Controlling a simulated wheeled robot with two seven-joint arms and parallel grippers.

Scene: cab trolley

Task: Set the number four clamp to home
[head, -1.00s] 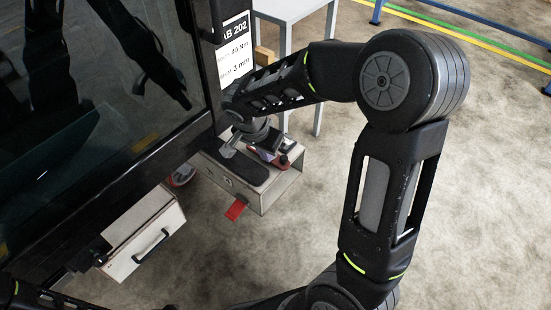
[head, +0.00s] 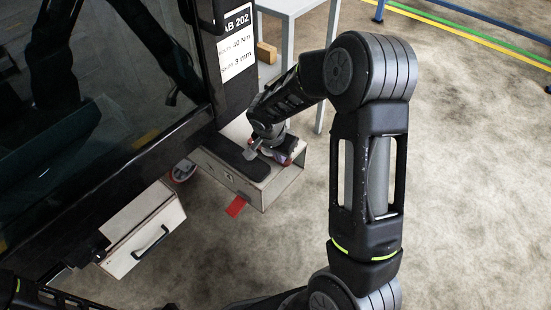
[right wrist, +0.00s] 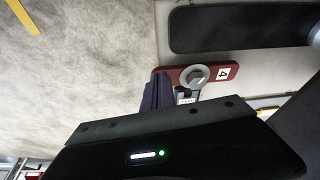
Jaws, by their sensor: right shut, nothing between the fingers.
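The number four clamp is a dark red lever with a white "4" label (right wrist: 222,74) and a round grey pivot (right wrist: 195,77) in the right wrist view. In the head view a little of its red part (head: 289,151) shows on top of a pale box (head: 262,190), beside a black pad (head: 237,157). My right gripper (head: 262,150) is shut and empty, low over the box close to the clamp. Its wrist hides part of the clamp, and I cannot tell whether they touch. My left gripper is out of view.
A dark glazed cab door with a white sign (head: 237,40) stands just left of my right arm. A pale drawer box with a black handle (head: 150,243) is at lower left.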

